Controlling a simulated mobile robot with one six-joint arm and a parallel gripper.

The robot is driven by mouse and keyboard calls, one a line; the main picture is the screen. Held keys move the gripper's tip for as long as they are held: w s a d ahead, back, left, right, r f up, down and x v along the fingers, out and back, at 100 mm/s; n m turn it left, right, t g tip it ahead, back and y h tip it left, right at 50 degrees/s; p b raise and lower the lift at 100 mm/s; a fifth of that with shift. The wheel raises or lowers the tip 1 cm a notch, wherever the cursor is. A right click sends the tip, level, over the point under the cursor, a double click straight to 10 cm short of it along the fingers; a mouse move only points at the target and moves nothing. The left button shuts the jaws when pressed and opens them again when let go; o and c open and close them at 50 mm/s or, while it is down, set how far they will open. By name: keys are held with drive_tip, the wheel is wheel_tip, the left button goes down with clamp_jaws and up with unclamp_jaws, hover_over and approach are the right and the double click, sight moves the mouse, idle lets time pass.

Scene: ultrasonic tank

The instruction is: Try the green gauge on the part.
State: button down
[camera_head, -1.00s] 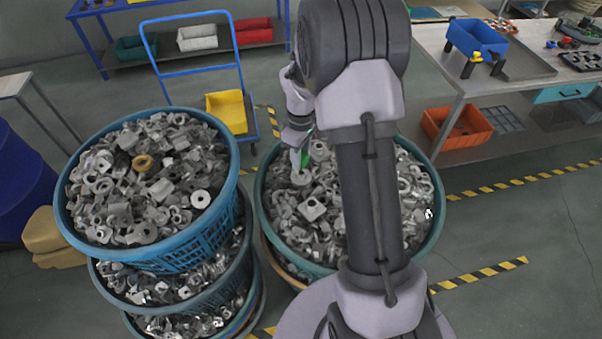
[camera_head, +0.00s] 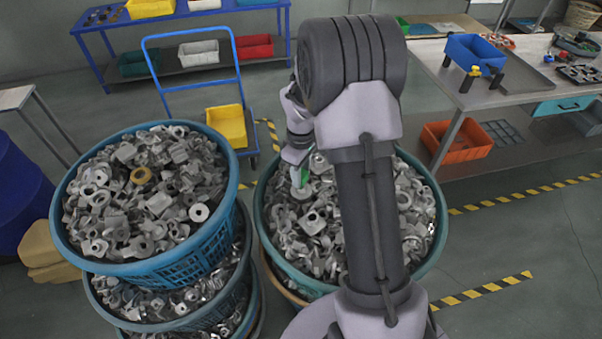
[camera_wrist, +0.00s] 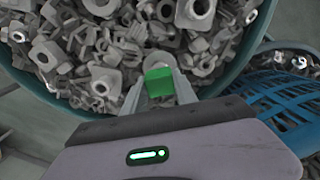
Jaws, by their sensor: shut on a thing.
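My gripper (camera_wrist: 162,90) is shut on the green gauge (camera_wrist: 159,82), which shows as a small green block between the fingertips in the wrist view. In the head view the green gauge (camera_head: 304,175) is a small green patch below my wrist, over the right basket (camera_head: 262,222) of metal parts. I cannot tell whether the gauge touches any part. My arm hides the middle of the right basket in the head view.
A stack of blue baskets full of metal parts (camera_head: 180,262) stands close on the left. A blue trolley (camera_head: 200,68) with a yellow bin (camera_head: 226,127) is behind. A workbench (camera_head: 440,80) with a blue bin (camera_head: 474,54) is at the right; an orange bin (camera_head: 458,143) sits beneath it.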

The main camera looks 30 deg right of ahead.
drive_tip(key=shift+f, duration=0.35)
idle(1.2)
drive_tip(key=shift+r+p, duration=0.95)
drive_tip(key=shift+r, duration=0.6)
wheel_tip(320, 180, up, 4)
drive_tip(key=p, duration=0.3)
drive_tip(key=shift+r, duration=0.15)
drive_tip(key=shift+f, duration=0.2)
